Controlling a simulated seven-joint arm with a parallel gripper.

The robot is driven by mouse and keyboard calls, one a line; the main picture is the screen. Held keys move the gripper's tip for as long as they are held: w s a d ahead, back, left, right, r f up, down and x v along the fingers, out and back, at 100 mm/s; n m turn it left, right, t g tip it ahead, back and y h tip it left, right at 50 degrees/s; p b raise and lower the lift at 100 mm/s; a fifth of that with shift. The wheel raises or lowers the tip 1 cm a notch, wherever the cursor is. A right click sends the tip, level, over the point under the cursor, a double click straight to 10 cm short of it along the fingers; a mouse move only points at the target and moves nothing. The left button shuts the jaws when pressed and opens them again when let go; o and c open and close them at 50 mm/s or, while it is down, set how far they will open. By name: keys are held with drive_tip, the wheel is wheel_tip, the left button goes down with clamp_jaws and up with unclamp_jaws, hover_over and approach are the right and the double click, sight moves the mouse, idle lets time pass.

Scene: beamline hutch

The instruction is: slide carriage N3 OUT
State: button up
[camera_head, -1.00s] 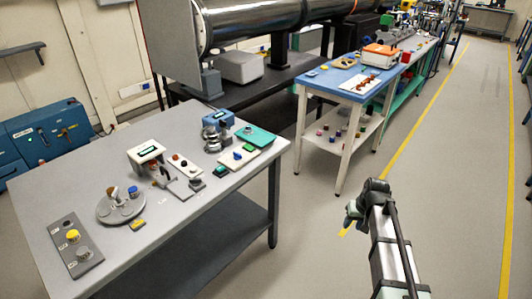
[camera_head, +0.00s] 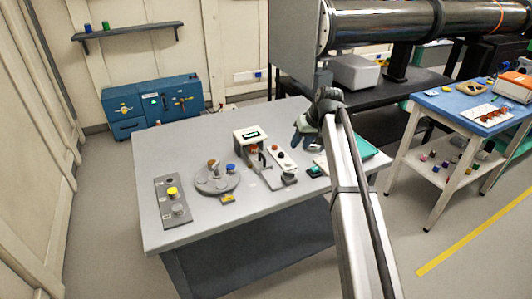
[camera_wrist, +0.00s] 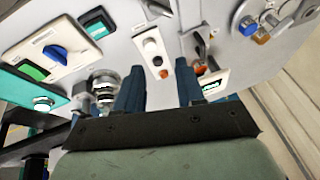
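I cannot read any N3 label, so I cannot tell for certain which part is carriage N3. A white display unit (camera_head: 250,138) stands mid-table with a grey base piece beside it; its display also shows in the wrist view (camera_wrist: 214,87). A white strip (camera_head: 283,160) with a red and a dark button lies to its right, with a small dark block (camera_head: 289,179) at its near end. My gripper (camera_head: 304,137) is above the table, right of the strip. In the wrist view its two blue fingers (camera_wrist: 161,78) are apart with nothing between them; the strip (camera_wrist: 153,50) lies beyond them.
The grey table (camera_head: 155,150) also holds a round turntable (camera_head: 216,187) with small posts and a grey plate (camera_head: 184,210) with a yellow knob. A teal tray (camera_head: 366,149) lies behind my arm. A blue cabinet (camera_head: 152,105) stands behind the table.

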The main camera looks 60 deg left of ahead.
drive_tip(key=n, duration=0.1)
approach(263, 156)
drive_tip(key=shift+g, duration=0.3)
drive_tip(key=x, duration=0.7)
drive_tip(key=shift+w+a+f, duration=0.2)
drive_tip(key=shift+w+f, duration=0.05)
drive_tip(key=shift+f, duration=0.1)
drive_tip(key=shift+c, duration=0.4)
clamp_jaws()
